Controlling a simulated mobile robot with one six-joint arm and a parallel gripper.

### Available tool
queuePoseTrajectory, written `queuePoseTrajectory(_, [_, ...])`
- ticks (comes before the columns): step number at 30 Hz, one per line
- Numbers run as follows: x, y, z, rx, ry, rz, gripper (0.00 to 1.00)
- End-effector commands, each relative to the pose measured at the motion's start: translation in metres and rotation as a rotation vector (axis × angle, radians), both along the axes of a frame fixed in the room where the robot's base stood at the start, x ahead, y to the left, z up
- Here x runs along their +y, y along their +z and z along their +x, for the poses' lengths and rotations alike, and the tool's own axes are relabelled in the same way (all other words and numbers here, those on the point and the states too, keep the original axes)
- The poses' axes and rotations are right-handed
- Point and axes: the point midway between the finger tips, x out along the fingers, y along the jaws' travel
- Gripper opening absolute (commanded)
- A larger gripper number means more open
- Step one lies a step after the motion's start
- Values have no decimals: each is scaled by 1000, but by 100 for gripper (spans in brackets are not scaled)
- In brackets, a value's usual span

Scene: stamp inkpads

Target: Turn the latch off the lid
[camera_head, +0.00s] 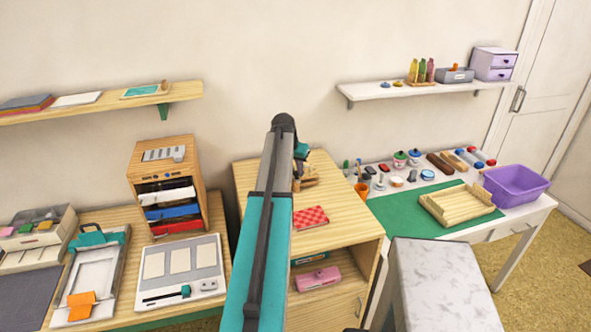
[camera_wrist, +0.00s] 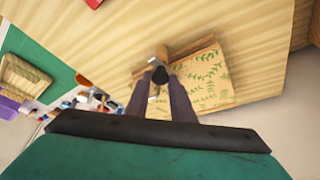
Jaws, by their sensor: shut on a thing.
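A small wooden box has a pale lid (camera_wrist: 208,82) with a green leaf pattern, seen in the wrist view on the wooden cabinet top. A small brown latch (camera_wrist: 161,54) with a dark round end lies at the lid's edge. My gripper (camera_wrist: 160,78) is shut on the latch, with its two dark fingers on either side of it. The fingers hide part of the latch and the near side of the lid. In the head view my gripper (camera_head: 298,168) is over the back of the cabinet top, and my arm hides much of the box.
A red patterned booklet (camera_head: 310,217) lies on the cabinet top (camera_head: 345,225) in front of the box. A drawer organiser (camera_head: 165,180) stands to the left. A green mat (camera_head: 400,220), a wooden tray (camera_head: 460,203) and a purple bin (camera_head: 515,186) are to the right.

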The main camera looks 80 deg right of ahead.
Motion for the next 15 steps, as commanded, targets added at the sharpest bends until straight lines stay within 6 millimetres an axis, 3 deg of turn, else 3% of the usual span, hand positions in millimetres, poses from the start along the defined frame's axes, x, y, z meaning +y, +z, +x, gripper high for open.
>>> queuePoseTrajectory(15, [2,-1,1,-7,344,6,0])
